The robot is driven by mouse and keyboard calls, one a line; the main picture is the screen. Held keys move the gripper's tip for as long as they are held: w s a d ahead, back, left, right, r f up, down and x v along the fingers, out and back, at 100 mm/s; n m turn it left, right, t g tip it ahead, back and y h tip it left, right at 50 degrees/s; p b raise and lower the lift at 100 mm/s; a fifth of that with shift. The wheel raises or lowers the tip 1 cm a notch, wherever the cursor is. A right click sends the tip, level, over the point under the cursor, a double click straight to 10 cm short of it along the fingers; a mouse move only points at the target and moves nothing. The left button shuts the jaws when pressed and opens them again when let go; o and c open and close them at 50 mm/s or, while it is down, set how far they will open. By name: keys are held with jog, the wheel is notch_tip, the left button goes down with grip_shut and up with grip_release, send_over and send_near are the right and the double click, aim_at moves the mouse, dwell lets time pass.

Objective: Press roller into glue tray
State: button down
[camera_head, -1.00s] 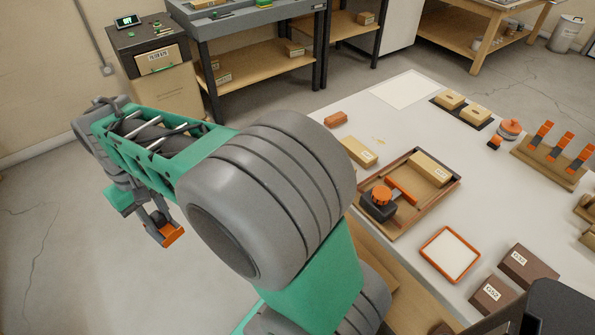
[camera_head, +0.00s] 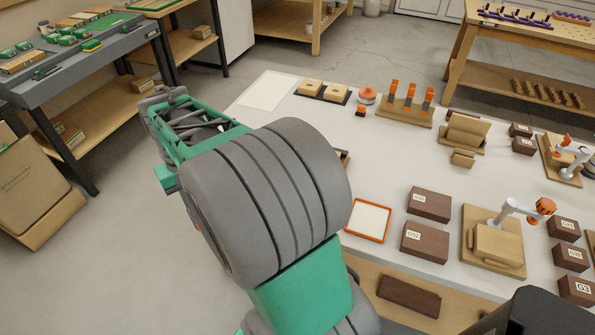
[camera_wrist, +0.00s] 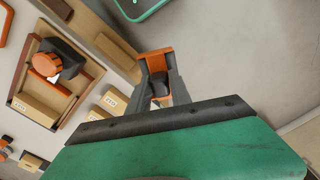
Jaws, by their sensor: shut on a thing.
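The glue tray (camera_head: 365,239), a shallow square with an orange rim and a pale inside, lies on the white bench right of my arm. An orange edge that looks like its rim (camera_wrist: 7,24) shows at the top left of the wrist view. My gripper (camera_wrist: 162,98) is shut on an orange and dark grey piece, which appears to be the roller (camera_wrist: 155,56). The roller is partly hidden by the fingers. It is held over the floor beside the bench, apart from the tray. In the head view my arm hides gripper and roller.
A wooden tray (camera_wrist: 83,92) with a black orange-knobbed item (camera_wrist: 62,62) and a carton (camera_wrist: 34,110) lies near the bench edge. Dark brown boxes (camera_head: 425,242) stand right of the glue tray. A wooden clamp fixture (camera_head: 495,245) is farther right. Open floor lies left.

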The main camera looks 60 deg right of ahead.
jog(key=s+d+m+p, duration=0.2)
jog(key=s+d+m, duration=0.2)
jog(key=s+d, duration=0.3)
jog(key=s+d+m+p, duration=0.25)
jog(key=s+d, duration=0.25)
jog(key=d, duration=0.5)
jog(key=s+d+m+p, duration=0.2)
jog(key=s+d+m, duration=0.3)
jog(key=s+m, duration=0.4)
jog(key=s+d+m+p, duration=0.1)
jog(key=s+d+m, duration=0.3)
jog(key=s+m, duration=0.5)
jog(key=shift+s+d+f+m+b, duration=0.55)
jog(key=shift+f+m, duration=0.65)
jog(key=shift+m, duration=1.15)
jog(key=shift+s+d+f+m+b, duration=0.3)
jog(key=shift+d+f+m+b, duration=0.35)
jog(key=shift+f+m, duration=1.15)
jog(key=shift+s+d+f+m+b, duration=0.5)
jog(key=shift+f+m+b, duration=0.2)
jog(key=shift+m, duration=2.2)
jog(key=shift+f+b, duration=0.4)
jog(key=shift+f, duration=0.25)
notch_tip(320, 180, up, 7)
jog(key=p, duration=0.5)
